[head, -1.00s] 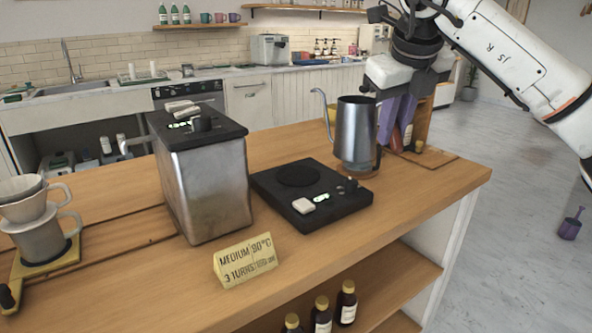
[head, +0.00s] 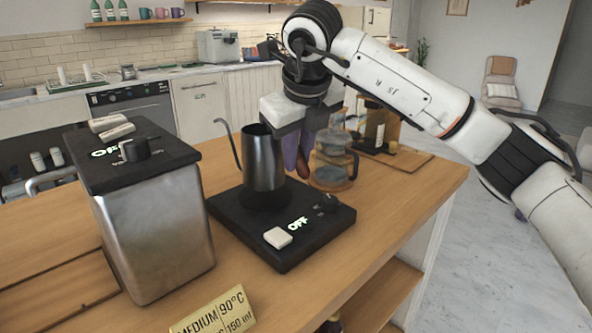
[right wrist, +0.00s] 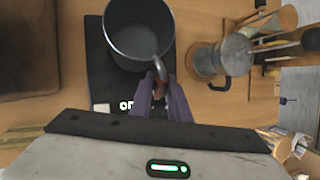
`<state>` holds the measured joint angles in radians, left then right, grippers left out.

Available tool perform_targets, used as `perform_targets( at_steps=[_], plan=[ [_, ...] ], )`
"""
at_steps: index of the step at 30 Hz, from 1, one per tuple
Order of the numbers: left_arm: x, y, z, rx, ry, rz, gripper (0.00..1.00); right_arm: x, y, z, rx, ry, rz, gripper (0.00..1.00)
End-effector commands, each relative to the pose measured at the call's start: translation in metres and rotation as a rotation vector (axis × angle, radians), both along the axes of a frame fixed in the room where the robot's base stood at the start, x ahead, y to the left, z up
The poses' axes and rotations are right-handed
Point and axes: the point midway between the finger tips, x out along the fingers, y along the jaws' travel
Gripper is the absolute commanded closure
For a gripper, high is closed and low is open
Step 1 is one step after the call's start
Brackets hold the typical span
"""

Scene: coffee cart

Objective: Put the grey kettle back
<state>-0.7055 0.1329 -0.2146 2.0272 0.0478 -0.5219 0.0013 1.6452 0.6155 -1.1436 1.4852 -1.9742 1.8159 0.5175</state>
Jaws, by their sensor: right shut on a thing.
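The grey kettle (head: 263,160) is upright over the round plate of the black heating base (head: 288,262), whose display reads OFF. Its thin spout points left. I cannot tell whether its bottom touches the plate. My right gripper (head: 303,165) comes from behind and right and is shut on the kettle's handle, which is mostly hidden by the fingers. In the right wrist view the open kettle (right wrist: 138,35) is seen from above, empty-looking, with the purple fingers (right wrist: 160,98) closed at its handle. My left gripper is not in view.
A glass carafe (head: 333,160) stands close right of the base, near a wooden stand with a bottle (head: 376,128). A metal box with a black top (head: 160,235) is on the left. A yellow sign (head: 215,315) is in front.

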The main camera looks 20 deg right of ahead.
Motion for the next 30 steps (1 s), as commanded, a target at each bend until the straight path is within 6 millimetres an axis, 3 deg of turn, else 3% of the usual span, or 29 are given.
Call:
perform_targets(
  at_steps=[6, 14, 15, 18, 30],
  plan=[
    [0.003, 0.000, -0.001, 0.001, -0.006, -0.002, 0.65, 0.000, 0.000, -0.028, 0.001, -0.002, 0.000, 1.00],
    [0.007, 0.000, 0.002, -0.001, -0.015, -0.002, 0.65, 0.000, 0.000, -0.029, 0.001, -0.003, 0.000, 1.00],
    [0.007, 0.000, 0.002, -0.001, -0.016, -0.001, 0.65, 0.000, 0.000, -0.031, 0.000, 0.002, 0.000, 0.82],
    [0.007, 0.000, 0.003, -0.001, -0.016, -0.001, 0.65, 0.000, 0.000, -0.030, 0.000, 0.002, 0.000, 0.65],
    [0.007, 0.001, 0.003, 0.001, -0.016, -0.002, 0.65, -0.003, 0.001, -0.023, 0.000, -0.001, 0.000, 0.65]
  ],
)
